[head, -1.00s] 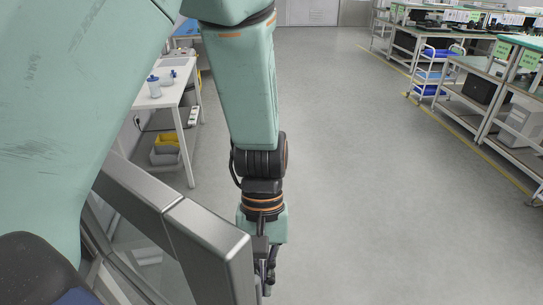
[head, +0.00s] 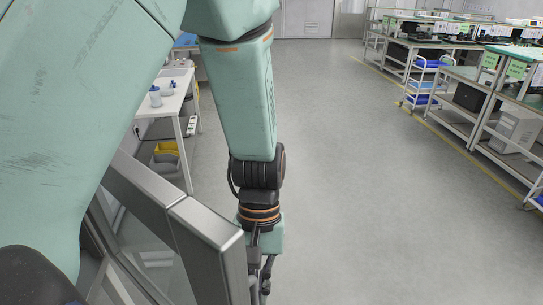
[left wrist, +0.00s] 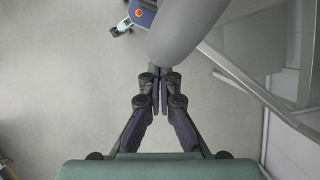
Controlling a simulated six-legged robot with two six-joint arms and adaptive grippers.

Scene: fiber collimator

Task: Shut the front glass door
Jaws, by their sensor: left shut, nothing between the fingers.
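The glass door shows at the lower left of the head view, with a thick grey metal frame (head: 208,222) and a clear pane (head: 150,258). It stands at an angle to the room. My left gripper (head: 265,280) hangs just right of the frame's near end, partly hidden behind it. In the left wrist view my left gripper (left wrist: 160,82) is shut and empty. A rounded grey bar (left wrist: 190,28) lies close beyond its fingertips; I cannot tell whether they touch. Glass and framing (left wrist: 250,45) show to the right. My right gripper is out of view.
A white table (head: 178,90) with small blue-capped bottles stands at the left, with a yellow bin (head: 166,148) below. Workbenches (head: 490,100) and a blue-shelved cart (head: 425,85) line the right. The grey floor (head: 340,170) between is clear.

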